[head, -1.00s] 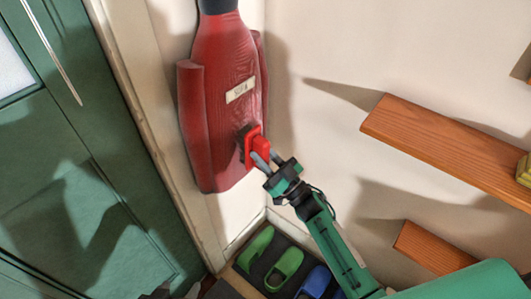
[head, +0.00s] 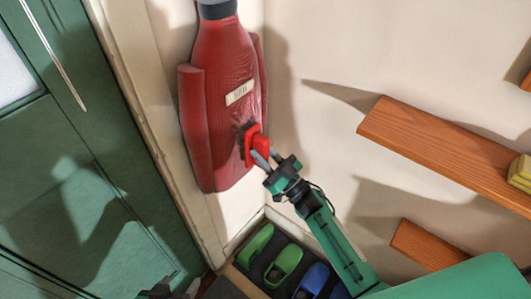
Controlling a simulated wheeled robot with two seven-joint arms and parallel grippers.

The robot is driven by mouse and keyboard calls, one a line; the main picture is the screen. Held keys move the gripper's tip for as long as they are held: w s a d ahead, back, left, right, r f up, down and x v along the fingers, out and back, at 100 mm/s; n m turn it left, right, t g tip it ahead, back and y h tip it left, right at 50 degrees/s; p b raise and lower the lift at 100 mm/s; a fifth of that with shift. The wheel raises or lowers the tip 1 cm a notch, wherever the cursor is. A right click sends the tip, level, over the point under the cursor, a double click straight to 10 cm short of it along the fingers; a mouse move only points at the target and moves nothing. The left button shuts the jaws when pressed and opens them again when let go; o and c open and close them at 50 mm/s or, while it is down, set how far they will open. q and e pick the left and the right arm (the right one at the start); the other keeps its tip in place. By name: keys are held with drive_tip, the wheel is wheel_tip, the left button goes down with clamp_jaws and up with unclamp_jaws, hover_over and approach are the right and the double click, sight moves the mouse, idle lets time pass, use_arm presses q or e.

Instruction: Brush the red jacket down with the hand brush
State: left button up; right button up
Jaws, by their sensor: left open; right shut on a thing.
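The red jacket (head: 212,110) hangs against the pale wall at the upper middle, with a small pale label (head: 239,93) on its front. The hand brush (head: 259,145) has a red back and dark bristles. Its bristles face the lower right part of the jacket and appear to touch it. My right gripper (head: 262,158) is shut on the brush, its arm reaching up from the lower right. My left gripper (head: 168,290) shows only partly at the bottom edge, open and away from the jacket.
A green door (head: 75,190) stands on the left. Wooden shelves (head: 440,145) and (head: 425,243) jut from the wall on the right; a yellow stack (head: 520,172) sits on the upper one. Green slippers (head: 284,264) and blue slippers (head: 313,280) lie on a dark mat below the jacket.

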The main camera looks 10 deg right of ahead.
sight(268, 148)
drive_tip(key=shift+r+p, duration=1.85)
drive_tip(key=shift+r, duration=0.3)
drive_tip(key=shift+f+b, duration=0.7)
drive_tip(key=shift+f, duration=0.15)
drive_tip(key=shift+f+b, duration=0.8)
drive_tip(key=shift+f, duration=0.6)
drive_tip(key=shift+f+b, duration=1.35)
drive_tip(key=shift+f, duration=0.6)
drive_tip(key=r+p, duration=0.2)
drive_tip(key=a+r+p, duration=0.1)
drive_tip(key=r+p, duration=0.2)
drive_tip(key=s+r+p, duration=0.1)
drive_tip(key=r+p, duration=0.1)
drive_tip(key=r, duration=0.1)
drive_tip(key=shift+a+r+p, duration=0.2)
drive_tip(key=shift+p, duration=0.15)
drive_tip(key=shift+s+a+f+b, duration=0.1)
drive_tip(key=shift+a+f+b, duration=0.05)
drive_tip(key=shift+f+b, duration=2.85)
drive_tip(key=shift+f, duration=1.2)
drive_tip(key=shift+r+p, duration=3.5)
drive_tip(key=shift+r, duration=0.7)
drive_tip(key=shift+f+b, duration=1.15)
drive_tip(key=shift+f, duration=0.3)
drive_tip(key=shift+f+b, duration=2)
drive_tip(key=shift+f, duration=0.75)
drive_tip(key=shift+d+r, duration=0.1)
drive_tip(key=shift+d, duration=0.1)
